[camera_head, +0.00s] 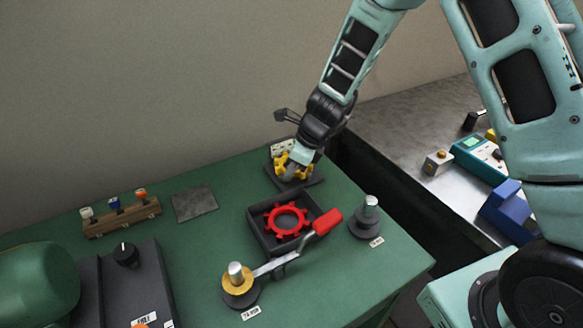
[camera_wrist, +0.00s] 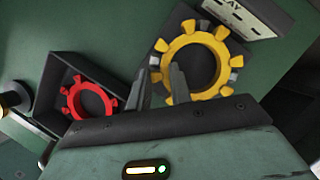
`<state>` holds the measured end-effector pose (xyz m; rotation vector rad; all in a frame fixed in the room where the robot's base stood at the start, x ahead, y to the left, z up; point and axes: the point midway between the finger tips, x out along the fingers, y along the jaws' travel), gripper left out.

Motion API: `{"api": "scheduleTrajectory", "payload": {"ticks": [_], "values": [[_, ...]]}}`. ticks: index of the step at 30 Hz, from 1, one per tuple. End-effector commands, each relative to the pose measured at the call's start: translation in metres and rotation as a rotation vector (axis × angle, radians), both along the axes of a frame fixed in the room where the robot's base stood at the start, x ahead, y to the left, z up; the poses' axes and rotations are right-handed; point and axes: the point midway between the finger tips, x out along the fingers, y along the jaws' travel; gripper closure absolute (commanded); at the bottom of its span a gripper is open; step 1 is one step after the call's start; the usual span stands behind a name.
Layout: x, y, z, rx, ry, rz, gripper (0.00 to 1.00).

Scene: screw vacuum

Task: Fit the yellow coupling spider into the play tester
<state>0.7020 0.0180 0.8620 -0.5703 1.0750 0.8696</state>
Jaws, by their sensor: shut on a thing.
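The yellow coupling spider (camera_head: 281,160) is at the play tester (camera_head: 283,147), at the back right of the green table. In the wrist view the spider (camera_wrist: 194,41) is a toothed ring lying over the tester's dark base, with grey jaws showing between some of its teeth. The tester's pale labelled block (camera_wrist: 255,14) is behind it. My gripper (camera_head: 291,172) is shut on the spider. In the wrist view my gripper's fingers (camera_wrist: 161,84) straddle the ring's near left side. I cannot tell whether the spider is fully down on the base.
A red spider (camera_head: 271,220) lies in a dark square tray (camera_head: 258,236) just in front. A red-handled lever (camera_head: 327,222) reaches across the tray's front right corner. A grey post (camera_head: 370,205) stands to the right. A grey square plate (camera_head: 194,204) lies left on clear green table.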

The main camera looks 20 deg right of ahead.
Motion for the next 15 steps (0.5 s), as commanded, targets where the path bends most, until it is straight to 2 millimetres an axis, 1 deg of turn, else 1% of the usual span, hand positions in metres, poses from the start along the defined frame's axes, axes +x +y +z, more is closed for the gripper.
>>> {"api": "scheduleTrajectory", "payload": {"ticks": [10,11,12,13,14,15], "values": [[0.0003,-0.0001,-0.0074,0.0,0.0,0.0,1.0],[0.0002,-0.0001,-0.0073,-0.001,-0.001,0.0,0.76],[0.0002,0.0,-0.0066,-0.001,-0.001,0.0,0.65],[0.0002,0.0,-0.0066,0.0,0.0,0.0,0.57],[0.0002,0.0,-0.0066,0.0,0.0,0.0,0.54],[0.0001,0.0,-0.0066,0.0,0.0,0.0,0.54]]}}
